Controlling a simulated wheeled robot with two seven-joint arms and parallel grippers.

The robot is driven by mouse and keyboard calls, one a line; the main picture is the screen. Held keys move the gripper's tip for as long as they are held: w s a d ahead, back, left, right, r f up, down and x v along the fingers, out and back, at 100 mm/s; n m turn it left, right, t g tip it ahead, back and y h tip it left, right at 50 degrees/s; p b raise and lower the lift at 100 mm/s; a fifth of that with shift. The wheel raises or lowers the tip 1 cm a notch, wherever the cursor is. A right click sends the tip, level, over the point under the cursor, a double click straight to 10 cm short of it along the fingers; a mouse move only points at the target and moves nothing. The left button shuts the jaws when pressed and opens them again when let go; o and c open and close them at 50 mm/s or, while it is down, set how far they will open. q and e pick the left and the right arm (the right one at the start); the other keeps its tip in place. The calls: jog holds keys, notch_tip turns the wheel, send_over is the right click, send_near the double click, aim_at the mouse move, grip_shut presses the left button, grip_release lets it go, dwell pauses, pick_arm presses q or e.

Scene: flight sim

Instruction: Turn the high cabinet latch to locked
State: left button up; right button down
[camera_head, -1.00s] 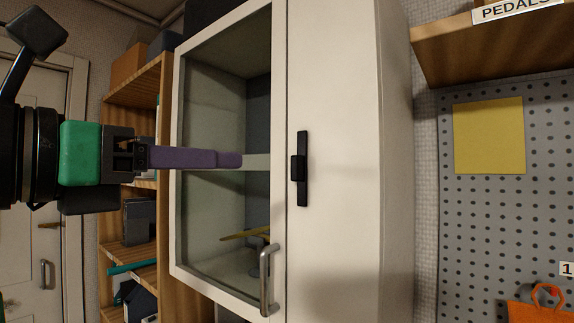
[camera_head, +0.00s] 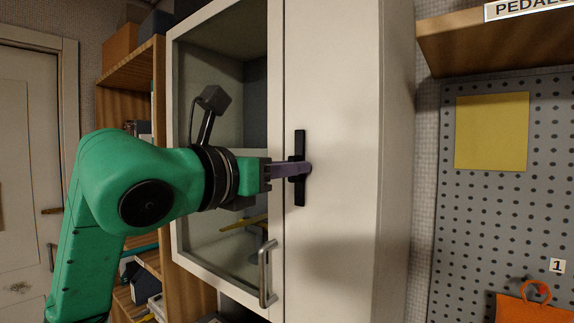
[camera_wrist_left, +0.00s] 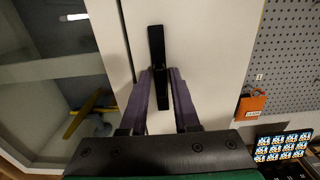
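The latch (camera_head: 300,190) is a black upright bar with a raised middle, on the white front panel of the high cabinet (camera_head: 333,110), right of its glass door. My left gripper (camera_head: 302,170) reaches in from the left, its purple fingers at the latch's middle. In the left wrist view, the latch (camera_wrist_left: 157,45) runs vertically between the two fingertips (camera_wrist_left: 160,75). The fingers stand apart on either side of it; contact is not clear. My right gripper is in neither view.
The glass door (camera_head: 210,135) has a grey metal handle (camera_head: 264,275) low beside the latch. A wooden shelf (camera_head: 490,45) and a pegboard (camera_head: 480,220) with a yellow sheet (camera_head: 491,131) are at right. A wooden bookcase (camera_head: 135,85) stands at left.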

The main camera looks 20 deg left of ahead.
pick_arm(q)
grip_shut()
jog(key=shift+m, duration=0.3)
jog(key=shift+s+d+f+m+p, duration=0.1)
jog(key=shift+m+p, duration=0.2)
jog(key=shift+m, duration=4)
jog(key=shift+d+f+m+p, duration=0.1)
jog(key=shift+m+p, duration=0.2)
jog(key=shift+m, duration=4)
jog(key=shift+o, duration=2.4)
grip_release()
